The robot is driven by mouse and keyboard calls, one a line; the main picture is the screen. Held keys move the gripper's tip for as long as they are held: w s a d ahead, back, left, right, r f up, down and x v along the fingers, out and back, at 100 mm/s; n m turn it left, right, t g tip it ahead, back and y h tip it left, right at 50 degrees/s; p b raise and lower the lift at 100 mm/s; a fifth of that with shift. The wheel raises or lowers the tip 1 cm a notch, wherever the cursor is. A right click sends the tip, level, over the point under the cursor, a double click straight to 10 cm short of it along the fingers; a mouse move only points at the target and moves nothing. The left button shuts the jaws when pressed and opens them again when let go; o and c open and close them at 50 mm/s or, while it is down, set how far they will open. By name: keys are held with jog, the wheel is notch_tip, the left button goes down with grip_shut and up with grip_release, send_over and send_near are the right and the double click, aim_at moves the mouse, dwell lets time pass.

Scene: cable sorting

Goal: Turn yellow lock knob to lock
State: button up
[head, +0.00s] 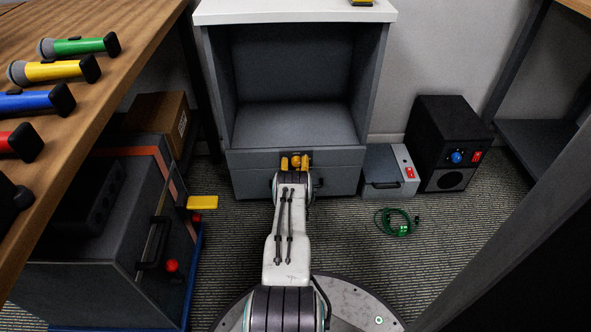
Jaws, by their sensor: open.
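The yellow lock knob (296,161) is on the drawer front of the grey cabinet, against a small dark plate. It is small in the head view, and its turned angle cannot be made out. My arm reaches forward from the bottom of the picture, and my gripper (295,167) is at its far end, right at the knob. The gripper is open. Small yellow pieces show on either side of the knob; I cannot tell whether they are fingers or parts of the lock. Whether the gripper touches the knob is hidden by the wrist.
The grey cabinet (212,85) has an empty open bay above its drawer. A grey box (382,160) with a red switch and a black speaker (447,130) stand right. A green cable (397,222) lies on the carpet. A wooden table (130,30) with microphones is left, above a dark case (110,260).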

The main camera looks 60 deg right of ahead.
aim_at(296, 166)
jog(key=v, duration=1.2)
jog(key=shift+w, duration=0.1)
jog(key=w+d+m+p, duration=0.1)
jog(key=d, duration=0.1)
jog(key=w+d+m+p, duration=0.1)
jog(key=d+m, duration=0.1)
jog(key=w+d+m+p, duration=0.1)
jog(key=d, duration=0.1)
jog(key=shift+w+d+f+g+p, duration=0.1)
jog(key=shift+w+d+g+p, duration=0.2)
jog(key=shift+d, duration=0.05)
jog(key=b+x, duration=0.2)
jog(key=shift+w+d+b, duration=0.15)
jog(key=shift+b, duration=0.2)
jog(key=shift+r+b+x, duration=0.2)
jog(key=shift+b+x, duration=0.25)
jog(key=shift+x, duration=0.55)
jog(key=shift+o, duration=0.2)
